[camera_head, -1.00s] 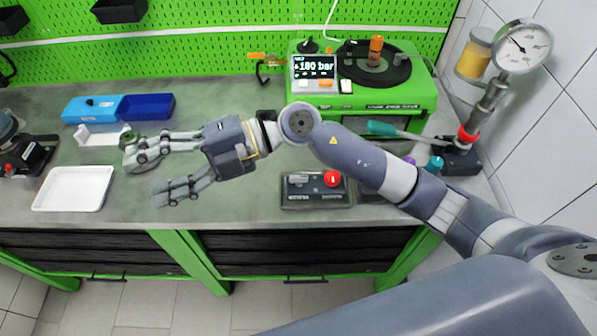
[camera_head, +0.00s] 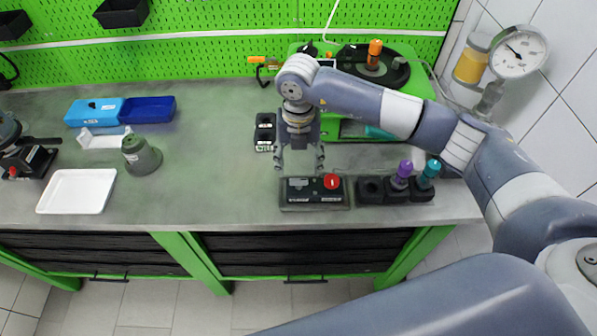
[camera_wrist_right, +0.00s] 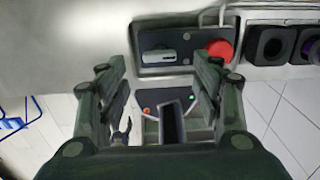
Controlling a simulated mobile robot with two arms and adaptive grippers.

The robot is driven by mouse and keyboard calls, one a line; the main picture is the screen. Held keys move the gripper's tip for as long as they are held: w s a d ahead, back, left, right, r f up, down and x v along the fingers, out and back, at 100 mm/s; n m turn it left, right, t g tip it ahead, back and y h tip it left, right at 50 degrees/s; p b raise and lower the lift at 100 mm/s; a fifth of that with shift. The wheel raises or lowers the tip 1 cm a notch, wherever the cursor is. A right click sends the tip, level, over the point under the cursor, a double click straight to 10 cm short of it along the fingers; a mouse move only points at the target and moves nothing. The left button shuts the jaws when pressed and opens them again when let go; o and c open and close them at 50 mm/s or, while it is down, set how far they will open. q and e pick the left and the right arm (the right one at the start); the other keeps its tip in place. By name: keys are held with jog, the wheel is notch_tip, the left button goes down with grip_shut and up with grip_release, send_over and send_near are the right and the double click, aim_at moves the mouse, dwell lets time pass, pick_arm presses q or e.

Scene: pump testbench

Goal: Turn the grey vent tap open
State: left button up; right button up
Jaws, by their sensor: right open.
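The grey vent tap (camera_wrist_right: 158,56) is a small light-grey handle on the left of a dark control box (camera_wrist_right: 145,32), lying roughly left to right in the right wrist view. A red button (camera_wrist_right: 219,50) is on the same box to its right. In the head view the box (camera_head: 314,203) sits near the bench's front edge, and the tap is small there (camera_head: 299,183). My right gripper (camera_head: 300,169) points down just behind and above the box. Its fingers (camera_wrist_right: 160,68) are apart and empty, with the tap between their tips in the wrist view. My left gripper is out of view.
Right of the box is a dark holder (camera_head: 370,190) with purple (camera_head: 404,169) and teal (camera_head: 430,170) knobbed pieces. A pressure gauge (camera_head: 518,51) stands at the back right. A grey-green cylinder (camera_head: 141,155) and white tray (camera_head: 76,191) are left. The bench between is clear.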

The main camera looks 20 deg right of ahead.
aim_at(299, 179)
notch_tip(299, 179, down, 6)
jog(key=shift+f+p, duration=0.15)
jog(key=shift+p, duration=0.75)
jog(key=shift+c, duration=0.6)
jog(key=c, duration=0.9)
